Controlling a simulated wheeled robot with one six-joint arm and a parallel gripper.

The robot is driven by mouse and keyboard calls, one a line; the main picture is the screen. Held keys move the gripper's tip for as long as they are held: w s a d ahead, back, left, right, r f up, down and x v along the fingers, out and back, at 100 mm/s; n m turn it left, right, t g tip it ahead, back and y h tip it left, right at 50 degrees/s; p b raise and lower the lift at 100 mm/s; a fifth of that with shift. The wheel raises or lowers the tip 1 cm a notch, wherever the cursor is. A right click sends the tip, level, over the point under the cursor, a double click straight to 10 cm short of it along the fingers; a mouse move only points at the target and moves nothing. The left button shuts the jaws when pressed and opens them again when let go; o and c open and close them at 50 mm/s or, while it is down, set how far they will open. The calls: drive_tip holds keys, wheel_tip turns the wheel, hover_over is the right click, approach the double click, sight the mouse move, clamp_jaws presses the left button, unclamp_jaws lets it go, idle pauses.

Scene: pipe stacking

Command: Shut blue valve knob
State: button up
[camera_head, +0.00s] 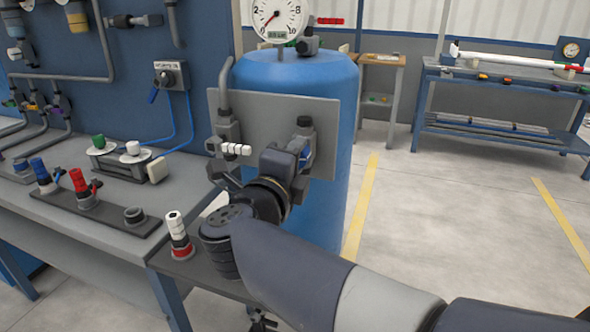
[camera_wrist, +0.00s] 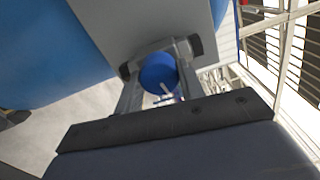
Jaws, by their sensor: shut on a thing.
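The blue valve knob (camera_wrist: 158,72) is round and sits between the two fingers of my gripper (camera_wrist: 160,62) in the wrist view, against the grey mounting plate (camera_wrist: 145,22). The fingers are shut on the knob, one at each side. In the head view my gripper (camera_head: 290,160) is at the right part of the grey plate (camera_head: 262,108) on the blue tank (camera_head: 330,82). The knob is mostly hidden there behind the gripper and wrist. How far the knob is turned cannot be told.
A white-handled valve (camera_head: 235,149) and pipe stand left of my gripper on the plate. A pressure gauge (camera_head: 279,18) tops the tank. A workbench (camera_head: 90,235) with red, blue and white-red fittings is at left. Open floor (camera_head: 450,200) lies to the right.

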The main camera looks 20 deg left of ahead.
drive_tip(key=shift+f+m+b, duration=0.15)
drive_tip(key=shift+m+b, duration=0.35)
drive_tip(key=shift+m, duration=0.3)
drive_tip(key=o, duration=1)
drive_tip(key=s+p, duration=0.1)
drive_tip(key=s, duration=0.9)
drive_tip(key=shift+s+a, duration=0.4)
drive_tip(key=w, duration=1)
drive_tip(key=shift+w+d+b, duration=0.4)
drive_tip(key=shift+b, duration=0.05)
